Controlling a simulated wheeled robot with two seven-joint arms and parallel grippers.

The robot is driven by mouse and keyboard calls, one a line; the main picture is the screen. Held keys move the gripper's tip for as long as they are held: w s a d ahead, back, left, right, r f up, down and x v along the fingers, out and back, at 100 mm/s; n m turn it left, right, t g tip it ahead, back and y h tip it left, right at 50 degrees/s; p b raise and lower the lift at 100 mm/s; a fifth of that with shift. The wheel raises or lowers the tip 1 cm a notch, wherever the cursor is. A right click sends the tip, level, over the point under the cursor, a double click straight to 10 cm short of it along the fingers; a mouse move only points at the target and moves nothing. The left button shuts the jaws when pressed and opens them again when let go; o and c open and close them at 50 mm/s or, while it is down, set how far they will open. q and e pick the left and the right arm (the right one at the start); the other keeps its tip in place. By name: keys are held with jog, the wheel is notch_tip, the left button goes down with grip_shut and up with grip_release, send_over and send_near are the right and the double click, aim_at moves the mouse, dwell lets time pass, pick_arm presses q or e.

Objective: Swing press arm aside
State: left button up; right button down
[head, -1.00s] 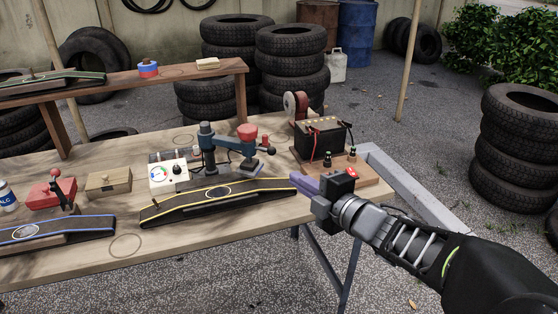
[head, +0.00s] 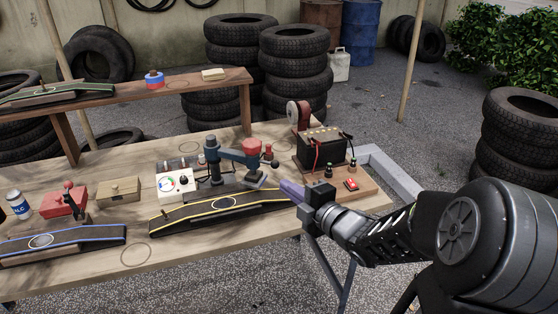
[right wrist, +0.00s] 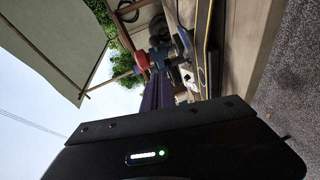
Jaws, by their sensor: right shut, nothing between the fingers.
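The press arm (head: 234,156) is a blue-grey bar running right from an upright post (head: 213,160) on the bench. A red cup-like top (head: 251,146) sits at its outer end, above a dark pad. The press stands behind the yellow-edged ramp (head: 215,208). It also shows small and sideways in the right wrist view, with its red top (right wrist: 142,62). My right gripper (head: 290,191), with purple fingers, is shut and empty near the right end of that ramp, apart from the press arm. My left gripper is not in view.
A battery (head: 323,147) on a wooden board stands right of the press, with a red-faced wheel behind it. A white gauge box (head: 174,185) is left of the post. A blue-edged ramp (head: 60,245), red device and wooden box (head: 119,190) lie left. Open ground lies right of the bench.

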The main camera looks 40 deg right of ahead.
aim_at(277, 166)
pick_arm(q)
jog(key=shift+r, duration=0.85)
pick_arm(e)
jog(key=w+d+f, duration=0.1)
jog(key=w+d, duration=0.2)
jog(key=w, duration=0.5)
jog(key=shift+f, duration=0.3)
jog(key=shift+d, duration=0.15)
